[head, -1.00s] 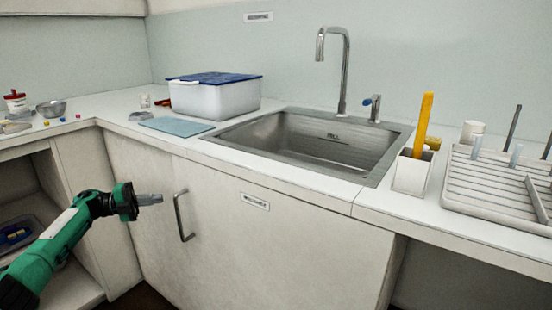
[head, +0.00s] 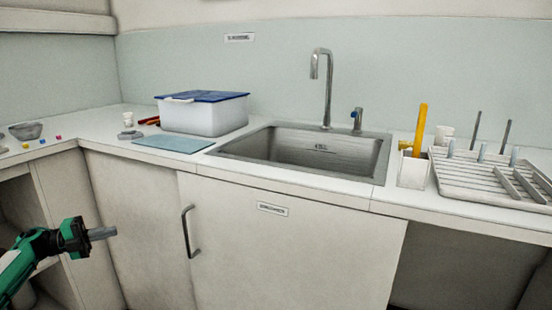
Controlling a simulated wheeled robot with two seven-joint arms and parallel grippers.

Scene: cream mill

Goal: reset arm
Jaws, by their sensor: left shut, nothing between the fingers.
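My left gripper (head: 103,234) is at the lower left, at the end of the green arm. It is shut with nothing in it and points right. It is in front of the cabinet below the counter, apart from the dark cabinet door handle (head: 188,232) to its right. My right gripper is not in view.
The counter carries a white box with a blue lid (head: 205,115), a light blue cloth (head: 174,144), a metal sink (head: 310,150) with a tap (head: 327,90), a white holder (head: 413,170) and a dish rack (head: 490,182). A small metal bowl (head: 26,131) stands at left.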

